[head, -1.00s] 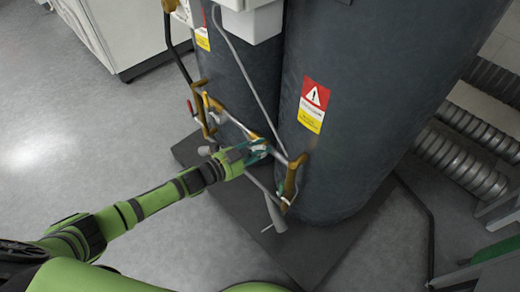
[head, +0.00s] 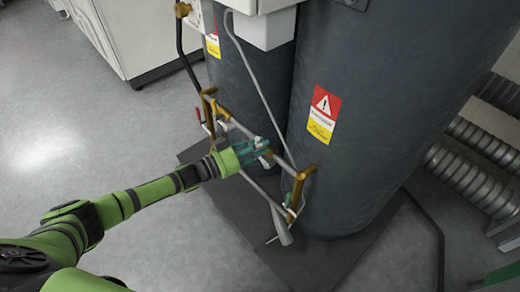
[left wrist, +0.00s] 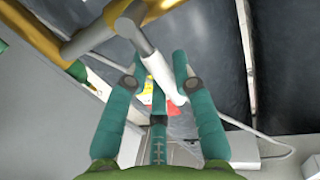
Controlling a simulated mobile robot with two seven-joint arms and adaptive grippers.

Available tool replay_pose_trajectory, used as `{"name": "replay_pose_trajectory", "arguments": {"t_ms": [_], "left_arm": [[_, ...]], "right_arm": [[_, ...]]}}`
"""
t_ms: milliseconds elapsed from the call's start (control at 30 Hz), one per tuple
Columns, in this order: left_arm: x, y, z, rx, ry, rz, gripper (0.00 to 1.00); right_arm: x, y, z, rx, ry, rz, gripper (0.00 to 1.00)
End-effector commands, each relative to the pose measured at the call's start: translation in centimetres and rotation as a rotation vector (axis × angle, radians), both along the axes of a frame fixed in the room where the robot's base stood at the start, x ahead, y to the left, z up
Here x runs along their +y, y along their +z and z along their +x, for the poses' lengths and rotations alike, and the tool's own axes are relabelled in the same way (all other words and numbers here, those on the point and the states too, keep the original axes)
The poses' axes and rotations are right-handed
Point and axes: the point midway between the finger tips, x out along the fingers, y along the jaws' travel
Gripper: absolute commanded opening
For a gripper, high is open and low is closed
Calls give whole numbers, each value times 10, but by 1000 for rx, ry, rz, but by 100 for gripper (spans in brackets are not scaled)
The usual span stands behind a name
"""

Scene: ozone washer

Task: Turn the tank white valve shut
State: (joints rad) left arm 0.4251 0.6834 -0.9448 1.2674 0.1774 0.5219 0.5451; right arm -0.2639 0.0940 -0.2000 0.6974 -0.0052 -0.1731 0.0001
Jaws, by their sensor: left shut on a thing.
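The white valve handle (left wrist: 162,72) shows in the left wrist view as a pale lever hanging from a grey stem on the pipework. It lies between the teal fingers of my left gripper (left wrist: 158,62), which is shut on it. In the head view my left gripper (head: 262,150) is at the pipes in front of the dark tanks, and a small white part of the handle (head: 265,162) shows by its fingers. The fingers hide most of the handle there, so its exact angle is hard to tell. My right gripper is not in view.
Two tall dark grey tanks (head: 390,80) stand on a dark base plate (head: 310,262). Brass fittings (head: 302,185) and thin grey pipes surround the gripper closely. A red-handled valve (head: 198,115) is to the left. Open floor (head: 90,125) lies left.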

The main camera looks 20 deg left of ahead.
Motion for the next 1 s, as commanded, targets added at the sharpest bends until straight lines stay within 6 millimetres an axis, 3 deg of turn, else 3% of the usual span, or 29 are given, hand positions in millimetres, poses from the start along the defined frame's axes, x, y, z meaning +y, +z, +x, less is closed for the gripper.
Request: {"name": "replay_pose_trajectory", "arguments": {"t_ms": [667, 700, 733, 1000], "left_arm": [[3, 1, 2, 34, 1, -52, 0], [3, 1, 2, 34, 1, -52, 42], [3, 1, 2, 34, 1, -52, 52], [3, 0, 2, 33, 1, -49, 52]], "right_arm": [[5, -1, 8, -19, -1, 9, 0], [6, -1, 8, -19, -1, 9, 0], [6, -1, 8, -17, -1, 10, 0], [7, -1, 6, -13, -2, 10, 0]]}}
